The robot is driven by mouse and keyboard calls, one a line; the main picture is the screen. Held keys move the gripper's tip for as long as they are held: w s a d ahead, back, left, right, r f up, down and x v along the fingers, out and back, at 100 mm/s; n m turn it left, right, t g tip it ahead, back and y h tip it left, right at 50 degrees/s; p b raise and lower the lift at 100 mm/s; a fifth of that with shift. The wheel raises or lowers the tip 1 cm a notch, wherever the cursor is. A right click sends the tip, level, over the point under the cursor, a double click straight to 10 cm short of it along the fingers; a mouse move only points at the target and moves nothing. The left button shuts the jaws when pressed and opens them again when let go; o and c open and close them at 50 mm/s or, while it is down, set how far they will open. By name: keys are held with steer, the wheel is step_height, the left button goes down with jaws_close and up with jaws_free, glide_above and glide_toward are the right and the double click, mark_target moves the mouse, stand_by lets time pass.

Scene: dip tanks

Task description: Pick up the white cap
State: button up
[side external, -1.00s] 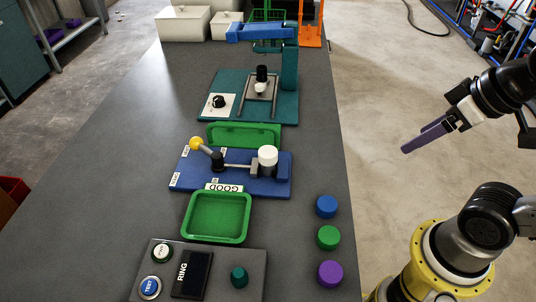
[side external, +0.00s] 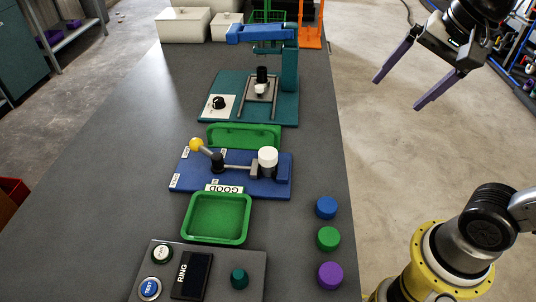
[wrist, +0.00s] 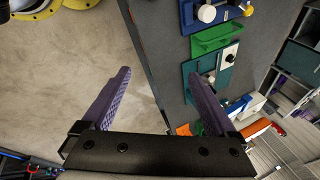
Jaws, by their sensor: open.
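A white cap-like cylinder (side external: 267,157) stands upright at the right end of a blue fixture (side external: 187,181) in the side external view. It also shows at the top of the wrist view (wrist: 207,13). A smaller white piece (side external: 261,89) sits under the black plunger of a teal press (side external: 289,72). My gripper (side external: 398,94) is open and empty, with long purple fingers spread apart. It hangs beyond the table's right edge, over the floor and well away from the white cylinder. The fingers also show in the wrist view (wrist: 160,75).
A green tray (side external: 246,221) lies in front of the blue fixture and another (side external: 210,136) behind it. Blue (side external: 326,207), green (side external: 328,238) and purple (side external: 330,274) round pieces line the right edge. A yellow-knobbed lever (side external: 196,145) rises from the fixture. The table's left side is clear.

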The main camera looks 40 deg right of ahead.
steer(key=w+a+r+m+g, duration=0.1)
steer(key=w+a+m, duration=0.15)
steer(key=w, duration=0.25)
steer(key=w+a+r+m+g, duration=0.1)
steer(key=w+m, duration=0.2)
steer(key=w, duration=0.1)
steer(key=m+g, duration=0.2)
steer(key=g, duration=0.1)
glide_above(269, 152)
step_height(269, 152, down, 18)
steer(key=shift+a+r, duration=0.1)
steer(key=shift+f, duration=3.1)
steer(key=c, duration=1.4)
